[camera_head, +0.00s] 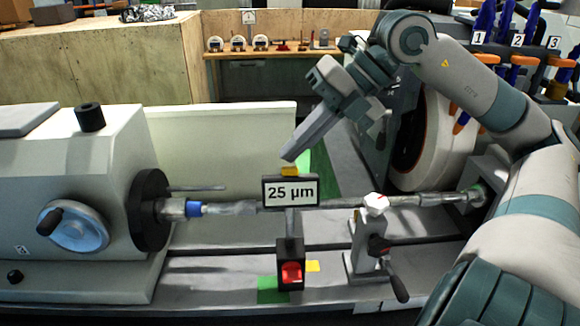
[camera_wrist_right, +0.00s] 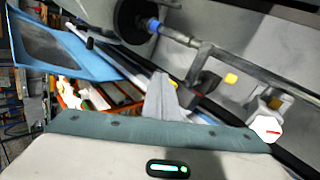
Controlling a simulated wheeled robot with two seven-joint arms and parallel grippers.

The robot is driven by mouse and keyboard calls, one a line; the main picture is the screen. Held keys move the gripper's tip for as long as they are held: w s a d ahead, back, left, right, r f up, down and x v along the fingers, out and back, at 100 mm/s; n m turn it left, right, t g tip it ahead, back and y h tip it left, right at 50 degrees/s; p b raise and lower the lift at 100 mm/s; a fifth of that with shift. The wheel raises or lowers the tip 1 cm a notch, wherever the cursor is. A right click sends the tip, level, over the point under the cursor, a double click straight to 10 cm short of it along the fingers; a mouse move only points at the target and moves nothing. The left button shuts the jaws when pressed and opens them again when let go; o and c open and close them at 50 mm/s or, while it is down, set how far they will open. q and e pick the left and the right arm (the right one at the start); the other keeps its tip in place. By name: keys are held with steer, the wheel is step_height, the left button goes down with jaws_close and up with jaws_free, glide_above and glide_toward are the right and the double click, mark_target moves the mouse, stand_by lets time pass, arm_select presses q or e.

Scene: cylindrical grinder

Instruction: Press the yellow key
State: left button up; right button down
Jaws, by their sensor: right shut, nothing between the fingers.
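The yellow key (camera_head: 290,170) sits on top of the small black display reading "25 µm" (camera_head: 291,192), in the middle of the head view. My right gripper (camera_head: 289,156) is shut and empty, pointing down and left. Its fingertips are just above the yellow key in the picture; I cannot tell whether they touch it. My left gripper is not in view.
Below the display stands a black box with a red button (camera_head: 291,272). A long shaft (camera_head: 420,199) runs behind the display from the chuck (camera_head: 150,210). A steady rest with a white hexagonal top (camera_head: 376,203) stands to the right, beside the large grinding wheel (camera_head: 432,140).

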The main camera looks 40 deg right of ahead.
steer(key=shift+s+a+f+b, duration=0.1)
steer(key=shift+s+f+b, duration=0.05)
steer(key=shift+f+b, duration=0.4)
stand_by(0.7)
steer(key=shift+r, duration=0.25)
steer(key=shift+w+d+r+p, duration=0.2)
steer(key=shift+w+r+p, duration=0.1)
steer(key=shift+r, duration=0.4)
steer(key=shift+r, duration=0.15)
steer(key=r+p, duration=0.1)
steer(key=w+d+r+p, duration=0.1)
steer(key=r, duration=0.2)
steer(key=shift+w+d+r+p, duration=0.15)
steer(key=shift+w+r+p, duration=0.05)
steer(key=shift+p, duration=0.2)
stand_by(1.1)
